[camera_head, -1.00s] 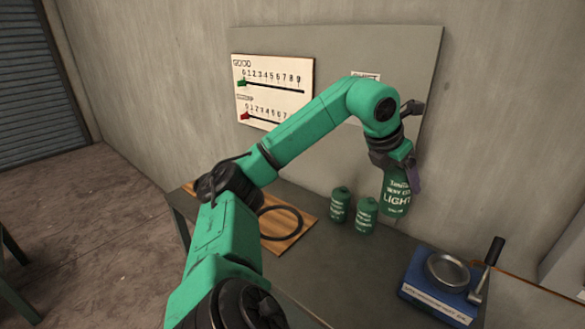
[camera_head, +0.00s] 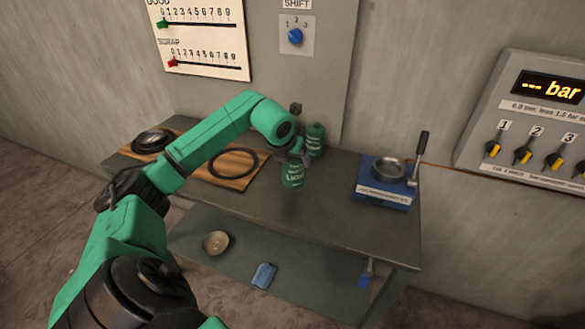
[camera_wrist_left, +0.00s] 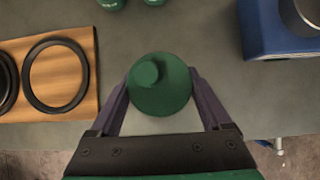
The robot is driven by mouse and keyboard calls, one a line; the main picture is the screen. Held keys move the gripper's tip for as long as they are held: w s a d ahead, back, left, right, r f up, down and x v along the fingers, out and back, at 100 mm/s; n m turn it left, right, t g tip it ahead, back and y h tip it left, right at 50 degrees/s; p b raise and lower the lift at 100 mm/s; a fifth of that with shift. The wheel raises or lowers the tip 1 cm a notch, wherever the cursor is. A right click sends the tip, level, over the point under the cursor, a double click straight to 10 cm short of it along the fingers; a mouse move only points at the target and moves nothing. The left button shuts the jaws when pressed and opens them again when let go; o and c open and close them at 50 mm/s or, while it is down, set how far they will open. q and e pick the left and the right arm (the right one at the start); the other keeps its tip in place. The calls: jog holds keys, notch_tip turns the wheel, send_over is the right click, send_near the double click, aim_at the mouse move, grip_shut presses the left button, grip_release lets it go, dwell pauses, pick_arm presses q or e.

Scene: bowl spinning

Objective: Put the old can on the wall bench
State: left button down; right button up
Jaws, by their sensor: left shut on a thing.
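My left gripper (camera_head: 299,161) is shut on a green can (camera_head: 292,176) with pale lettering. The can hangs upright below the wrist, over the front middle of the grey wall bench (camera_head: 330,205). I cannot tell whether its base touches the bench top. In the left wrist view the can's round top (camera_wrist_left: 163,95) sits between the two purple fingers, with bare bench top (camera_wrist_left: 205,35) beyond it. Another green can (camera_head: 315,140) stands behind on the bench, partly hidden by my arm. My right gripper is not in view.
A wooden board (camera_head: 250,178) with a dark ring lies on the left of the bench. A blue device (camera_head: 385,195) with a round metal dish and lever stands on the right. A lower shelf holds a bowl (camera_head: 215,242) and a blue item (camera_head: 264,275).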

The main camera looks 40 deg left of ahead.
aim_at(294, 169)
pick_arm(q)
jog(key=f, duration=0.4)
jog(key=shift+w+p, duration=0.2)
jog(key=shift+p, duration=0.15)
jog(key=shift+s, duration=0.1)
jog(key=shift+f+b, duration=0.2)
jog(key=shift+b, duration=0.1)
grip_release()
jog(key=shift+r, duration=0.2)
jog(key=b+v, duration=0.3)
jog(key=v, duration=0.9)
jog(key=shift+b, duration=0.35)
